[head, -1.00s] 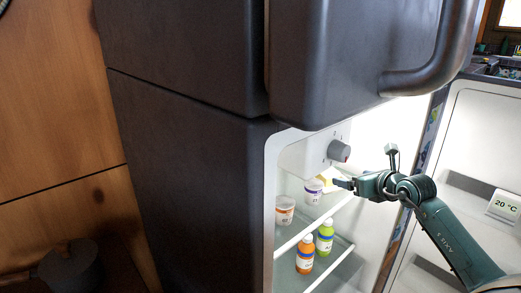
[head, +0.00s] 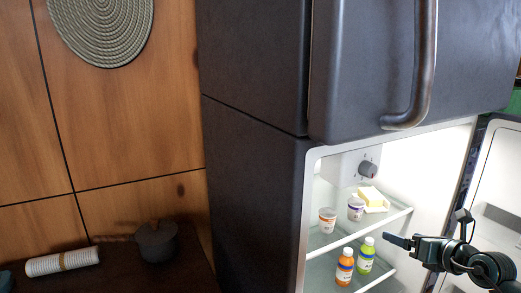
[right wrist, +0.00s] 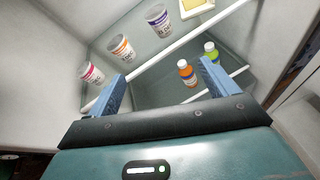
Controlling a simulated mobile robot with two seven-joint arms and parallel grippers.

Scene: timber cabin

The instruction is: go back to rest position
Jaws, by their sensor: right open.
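My right gripper (head: 400,243) is in front of the open fridge compartment at the lower right of the head view. In the right wrist view its two blue fingers (right wrist: 163,92) stand wide apart with nothing between them. The fridge (head: 255,190) is dark grey, with its lower door open to the right. My left gripper does not show in either current view.
Cups (head: 327,220) and a yellow block (head: 371,197) stand on the upper fridge shelf. An orange bottle (head: 345,268) and a green bottle (head: 366,256) stand below. A dark pot (head: 157,241) and a white ribbed roll (head: 62,262) are at the lower left.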

